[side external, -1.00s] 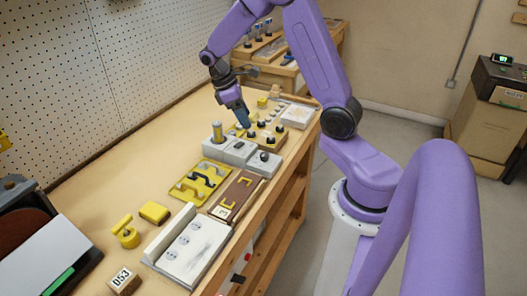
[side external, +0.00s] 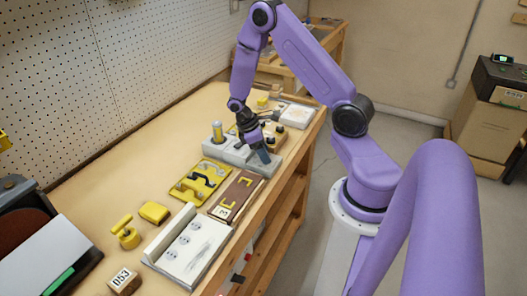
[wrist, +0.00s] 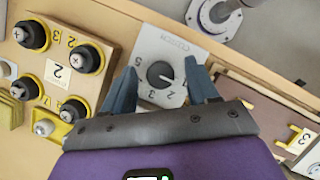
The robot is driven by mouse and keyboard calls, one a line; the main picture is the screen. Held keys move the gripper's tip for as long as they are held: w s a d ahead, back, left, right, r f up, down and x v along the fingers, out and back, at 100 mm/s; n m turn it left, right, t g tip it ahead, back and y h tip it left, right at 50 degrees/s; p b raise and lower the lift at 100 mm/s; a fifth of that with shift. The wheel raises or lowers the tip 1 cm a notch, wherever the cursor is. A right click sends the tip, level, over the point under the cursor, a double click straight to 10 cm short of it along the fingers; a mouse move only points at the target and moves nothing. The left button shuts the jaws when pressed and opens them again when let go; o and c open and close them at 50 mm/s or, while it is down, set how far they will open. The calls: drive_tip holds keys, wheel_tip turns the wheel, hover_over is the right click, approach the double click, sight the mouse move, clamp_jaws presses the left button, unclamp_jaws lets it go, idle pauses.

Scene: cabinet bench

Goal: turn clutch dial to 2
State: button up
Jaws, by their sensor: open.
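The clutch dial (wrist: 160,74) is a dark round knob on a light grey plate (wrist: 178,42) marked "CLUTCH", seen upside down in the wrist view. Numbers ring the knob, and its pale pointer mark faces lower right in the picture; the exact number it meets is hard to read. My gripper (wrist: 159,66) is open, with one blue-grey finger on each side of the dial. I see no clear contact with the knob. In the side view my gripper (side external: 263,155) is over the near end of the grey block (side external: 232,150) and hides the dial.
A wooden board with several black knobs on yellow rings (wrist: 72,55) lies close on the left in the wrist view. A brown panel with yellow handles (side external: 236,192) and a yellow plate with dark handles (side external: 201,181) lie nearer in the side view. A yellow-topped post (side external: 217,131) stands beside the gripper.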

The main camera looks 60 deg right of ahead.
drive_tip(key=shift+f, duration=0.1)
drive_tip(key=c, duration=1)
drive_tip(key=shift+c, duration=0.2)
drive_tip(key=shift+m, duration=0.3)
drive_tip(key=m, duration=0.2)
drive_tip(key=m+g+y, duration=0.1)
drive_tip(key=m, duration=0.1)
drive_tip(key=shift+d+y, duration=0.1)
drive_tip(key=shift+y, duration=0.2)
drive_tip(key=shift+m+y, duration=0.7)
drive_tip(key=shift+m, duration=1.3)
drive_tip(key=shift+d, duration=0.1)
drive_tip(key=o, duration=1)
